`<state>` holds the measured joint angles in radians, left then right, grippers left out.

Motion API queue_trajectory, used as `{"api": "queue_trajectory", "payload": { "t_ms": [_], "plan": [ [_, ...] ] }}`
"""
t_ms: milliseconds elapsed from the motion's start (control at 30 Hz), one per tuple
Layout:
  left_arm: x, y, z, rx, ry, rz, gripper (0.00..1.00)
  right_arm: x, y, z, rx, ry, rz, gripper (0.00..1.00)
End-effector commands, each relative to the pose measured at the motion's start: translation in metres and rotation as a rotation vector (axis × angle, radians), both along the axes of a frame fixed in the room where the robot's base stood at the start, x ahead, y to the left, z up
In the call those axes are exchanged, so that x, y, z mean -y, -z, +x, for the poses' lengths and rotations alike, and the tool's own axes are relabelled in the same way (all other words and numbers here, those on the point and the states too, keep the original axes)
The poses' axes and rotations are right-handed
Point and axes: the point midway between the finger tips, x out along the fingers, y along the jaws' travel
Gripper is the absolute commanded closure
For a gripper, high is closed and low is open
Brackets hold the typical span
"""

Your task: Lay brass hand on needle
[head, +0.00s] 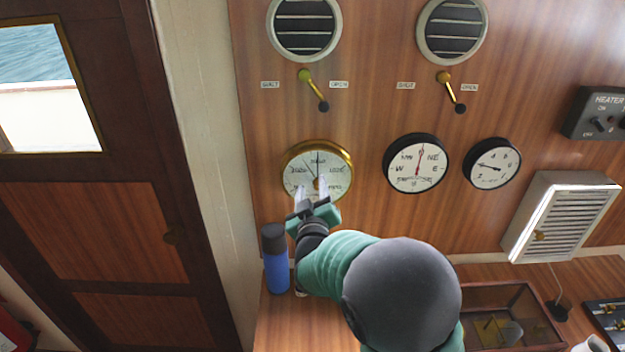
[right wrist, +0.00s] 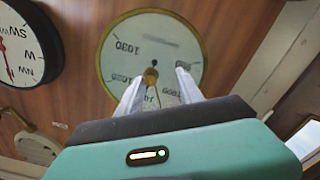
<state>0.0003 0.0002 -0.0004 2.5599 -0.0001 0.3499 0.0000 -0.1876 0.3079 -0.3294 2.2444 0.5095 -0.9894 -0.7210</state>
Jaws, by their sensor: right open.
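The round brass-rimmed barometer (head: 346,158) hangs on the wood wall in the head view. Two thin hands show on its pale dial, one pointing nearly straight up and one up and left; I cannot tell which is brass. In the right wrist view the dial (right wrist: 118,62) appears upside down, with a brass centre knob (right wrist: 150,76). My right gripper (head: 311,188) is open in front of the lower dial. In the right wrist view its fingertips (right wrist: 158,79) stand either side of the knob; contact cannot be told. My left gripper is not in view.
A compass-marked dial (head: 402,175) and another black-rimmed dial (head: 481,169) are to the right. Two vent levers (head: 316,94) (head: 452,92) are above. A blue bottle (head: 276,268) stands close below my right gripper. A glass case (head: 480,296) sits lower right.

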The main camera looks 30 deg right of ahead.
Motion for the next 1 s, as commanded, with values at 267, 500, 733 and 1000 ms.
{"api": "queue_trajectory", "payload": {
  "t_ms": [267, 500, 733, 1000],
  "plan": [
    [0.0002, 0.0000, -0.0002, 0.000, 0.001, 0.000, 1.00, 0.0046, 0.0014, 0.0000, -0.001, 0.002, 0.003, 0.66],
    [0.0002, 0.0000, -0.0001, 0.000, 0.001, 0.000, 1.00, 0.0051, 0.0018, 0.0021, -0.001, 0.003, 0.002, 0.97],
    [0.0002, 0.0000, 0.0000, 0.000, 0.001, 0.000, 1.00, 0.0040, 0.0006, 0.0022, 0.001, 0.000, 0.002, 1.00],
    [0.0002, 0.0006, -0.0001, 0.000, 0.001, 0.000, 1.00, 0.0036, 0.0000, 0.0025, 0.005, -0.001, 0.005, 1.00]
  ]
}}
